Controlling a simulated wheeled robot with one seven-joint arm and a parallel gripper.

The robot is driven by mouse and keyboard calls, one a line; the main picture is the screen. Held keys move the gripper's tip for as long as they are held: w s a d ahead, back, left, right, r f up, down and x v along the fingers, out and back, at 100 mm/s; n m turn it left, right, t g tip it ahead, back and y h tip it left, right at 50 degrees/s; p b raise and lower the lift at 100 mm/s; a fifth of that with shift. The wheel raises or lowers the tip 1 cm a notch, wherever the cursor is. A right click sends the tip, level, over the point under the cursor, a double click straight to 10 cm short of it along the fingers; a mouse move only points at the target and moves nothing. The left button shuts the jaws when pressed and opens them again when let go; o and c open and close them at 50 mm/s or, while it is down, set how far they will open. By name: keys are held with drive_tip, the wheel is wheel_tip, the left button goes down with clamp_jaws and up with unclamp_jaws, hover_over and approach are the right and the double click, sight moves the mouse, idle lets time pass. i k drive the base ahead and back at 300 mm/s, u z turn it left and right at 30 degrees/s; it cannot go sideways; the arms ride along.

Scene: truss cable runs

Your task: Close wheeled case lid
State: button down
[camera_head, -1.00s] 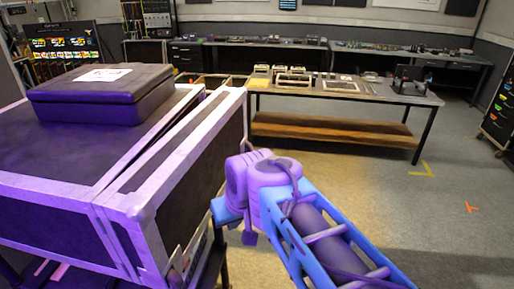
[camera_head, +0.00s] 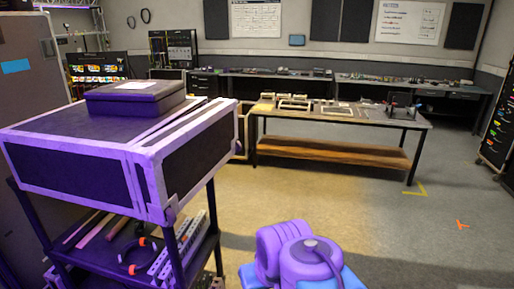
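A large black case (camera_head: 70,172) with pale metal edges rests on a dark shelf cart at the left. A seam runs across its top, and the section on its right side (camera_head: 198,152), which may be its lid, sits against the body with no clear gap. I cannot tell where any hinge or latch is. A smaller dark flat case (camera_head: 137,98) with a white label lies shut on top of the large one. Purple and blue links of my arm show at the bottom centre, apart from the case. My gripper is out of view.
The cart's lower shelf (camera_head: 128,262) holds tools, an orange-black cable loop and a power strip. A wooden workbench (camera_head: 345,115) with a lower shelf stands behind. Open floor (camera_head: 350,205) lies at the centre and right. A tool rack (camera_head: 502,130) stands at the right edge.

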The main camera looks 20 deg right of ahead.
sight(169, 166)
drive_tip(key=z, duration=0.55)
drive_tip(key=i, duration=0.8)
drive_tip(key=z, duration=0.45)
drive_tip(key=i, duration=0.85)
drive_tip(key=u, duration=0.8)
drive_tip(key=i, duration=0.45)
drive_tip(key=u, duration=0.3)
